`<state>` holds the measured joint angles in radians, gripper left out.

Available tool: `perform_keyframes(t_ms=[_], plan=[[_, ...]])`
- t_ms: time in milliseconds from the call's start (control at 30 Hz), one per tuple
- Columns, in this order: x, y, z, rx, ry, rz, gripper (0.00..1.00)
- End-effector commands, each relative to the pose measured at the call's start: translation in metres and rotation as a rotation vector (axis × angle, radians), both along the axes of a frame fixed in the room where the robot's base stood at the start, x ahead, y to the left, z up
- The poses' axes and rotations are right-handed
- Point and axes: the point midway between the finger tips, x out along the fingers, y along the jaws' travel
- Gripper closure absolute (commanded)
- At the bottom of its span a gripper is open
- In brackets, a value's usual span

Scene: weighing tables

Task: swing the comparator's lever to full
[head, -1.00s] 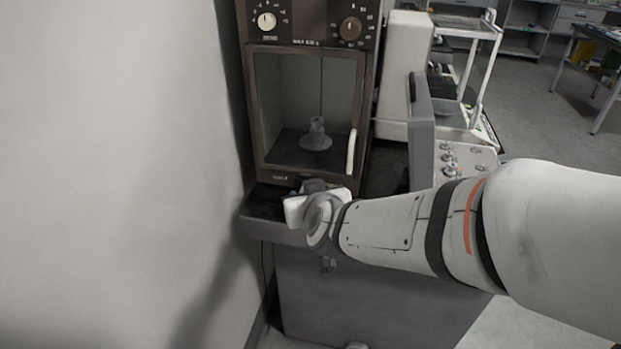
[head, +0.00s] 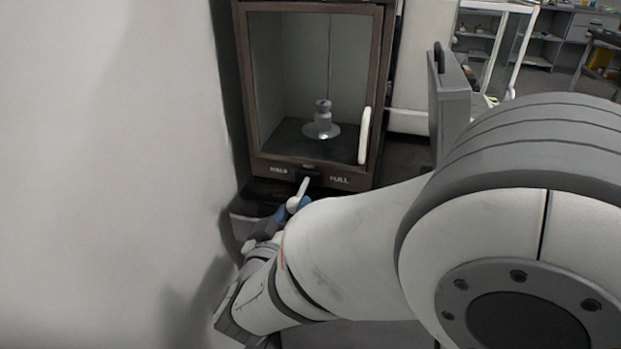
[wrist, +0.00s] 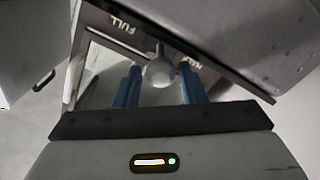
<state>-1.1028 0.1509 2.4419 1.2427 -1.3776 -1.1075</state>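The comparator (head: 318,172) is a dark brown cabinet with a glass front and a weight on a pan inside. Its pale lever (head: 303,187) sticks out below the window, between a blurred label on the left and FULL on the right. In the head view my wrist and forearm hide much of the gripper.
A pale wall (head: 110,170) stands close on the left of the comparator and my arm. A white door handle (head: 364,136) stands out at the window's right edge.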

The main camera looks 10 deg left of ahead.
Motion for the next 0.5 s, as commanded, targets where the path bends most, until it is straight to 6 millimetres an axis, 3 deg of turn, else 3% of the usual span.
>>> perform_keyframes(t_ms=[233,500], plan=[[0.037,-0.003,-0.002,0.003,0.0,0.001,0.63],[0.05,-0.003,0.0,0.002,0.0,0.004,0.63]])
